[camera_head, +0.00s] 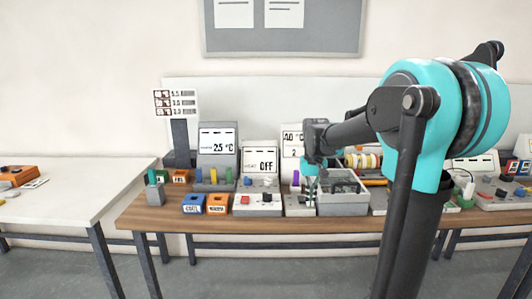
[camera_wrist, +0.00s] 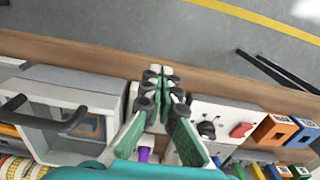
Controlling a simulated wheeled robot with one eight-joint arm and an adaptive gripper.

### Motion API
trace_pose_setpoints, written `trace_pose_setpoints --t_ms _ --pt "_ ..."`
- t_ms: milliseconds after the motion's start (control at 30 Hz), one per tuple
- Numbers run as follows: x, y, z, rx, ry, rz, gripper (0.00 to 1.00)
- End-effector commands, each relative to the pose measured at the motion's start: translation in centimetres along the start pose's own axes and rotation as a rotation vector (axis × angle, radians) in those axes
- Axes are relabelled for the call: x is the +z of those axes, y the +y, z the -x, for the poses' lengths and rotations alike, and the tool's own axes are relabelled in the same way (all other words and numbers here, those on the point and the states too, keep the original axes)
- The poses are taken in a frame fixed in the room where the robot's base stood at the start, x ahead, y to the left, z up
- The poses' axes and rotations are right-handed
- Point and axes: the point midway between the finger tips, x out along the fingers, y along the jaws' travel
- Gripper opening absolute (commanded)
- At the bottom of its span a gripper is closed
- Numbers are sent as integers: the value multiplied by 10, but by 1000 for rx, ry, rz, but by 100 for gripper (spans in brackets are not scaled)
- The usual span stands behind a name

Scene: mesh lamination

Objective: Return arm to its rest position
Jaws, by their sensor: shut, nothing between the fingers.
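My arm, turquoise and black, rises at the right of the head view and reaches left over the wooden bench (camera_head: 160,217). My gripper (camera_head: 309,188) points down at the bench, in front of the 40 °C display panel (camera_head: 292,139) and beside an open grey box (camera_head: 343,208). In the wrist view my gripper (camera_wrist: 160,78) has its green-padded fingers together at the tips, with nothing seen between them. A purple part (camera_wrist: 144,154) shows below and behind the fingers. The surface right under the fingertips is partly hidden by them.
Close by stand a control box with a red button (camera_wrist: 242,130), a blue box (camera_head: 193,204) and an orange box (camera_head: 218,204). Panels reading 25 °C (camera_head: 217,143) and OFF (camera_head: 260,160) stand behind. A white table (camera_head: 70,190) is at left. Open floor (camera_wrist: 200,40) lies before the bench.

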Motion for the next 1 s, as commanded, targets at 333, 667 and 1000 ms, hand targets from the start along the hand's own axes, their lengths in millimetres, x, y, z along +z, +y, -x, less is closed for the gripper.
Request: trace_pose_setpoints --t_ms 333,667,1000 --pt "39 11 -30 -5 68 -1 0" --pt "122 27 -90 -8 202 -3 0" --pt "209 38 -152 -2 344 -3 0"
